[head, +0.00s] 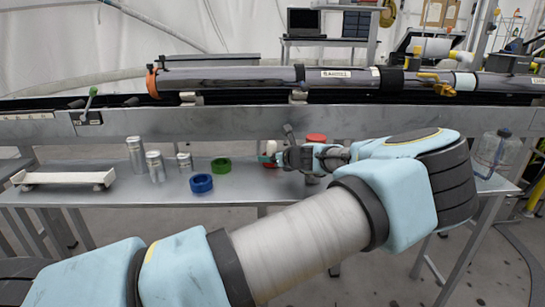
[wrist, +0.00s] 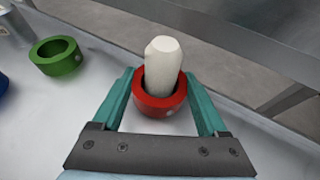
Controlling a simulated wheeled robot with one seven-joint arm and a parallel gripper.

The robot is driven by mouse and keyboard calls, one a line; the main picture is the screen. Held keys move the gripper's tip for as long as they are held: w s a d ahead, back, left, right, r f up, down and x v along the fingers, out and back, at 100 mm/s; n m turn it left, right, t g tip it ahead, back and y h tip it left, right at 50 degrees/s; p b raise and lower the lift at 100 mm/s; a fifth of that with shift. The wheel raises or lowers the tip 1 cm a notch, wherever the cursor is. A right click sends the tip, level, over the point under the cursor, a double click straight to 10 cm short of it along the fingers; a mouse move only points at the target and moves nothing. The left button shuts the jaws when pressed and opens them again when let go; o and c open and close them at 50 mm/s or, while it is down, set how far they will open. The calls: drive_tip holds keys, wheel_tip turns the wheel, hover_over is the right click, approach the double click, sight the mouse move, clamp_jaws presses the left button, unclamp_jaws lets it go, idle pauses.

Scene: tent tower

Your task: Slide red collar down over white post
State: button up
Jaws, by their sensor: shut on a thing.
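The red collar (wrist: 160,100) is around the white post (wrist: 163,62), with the post's rounded top standing out through it. The post's foot is hidden, so I cannot tell whether the collar touches the bench. My gripper (wrist: 160,97) is shut on the red collar, with a teal finger on each side. In the head view my gripper (head: 268,158) is low over the bench, and the white post (head: 271,147) shows just beside it. The collar is mostly hidden there by the fingers.
A green ring (head: 221,164) and a blue ring (head: 201,183) lie on the metal bench (head: 130,195) to the left. Several metal cylinders (head: 155,165) and a white rack (head: 63,179) stand farther left. A red-topped can (head: 316,138) is right behind my arm. A long rail backs the bench.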

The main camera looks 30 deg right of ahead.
drive_tip(key=o, duration=1.4)
drive_tip(key=shift+r, duration=0.1)
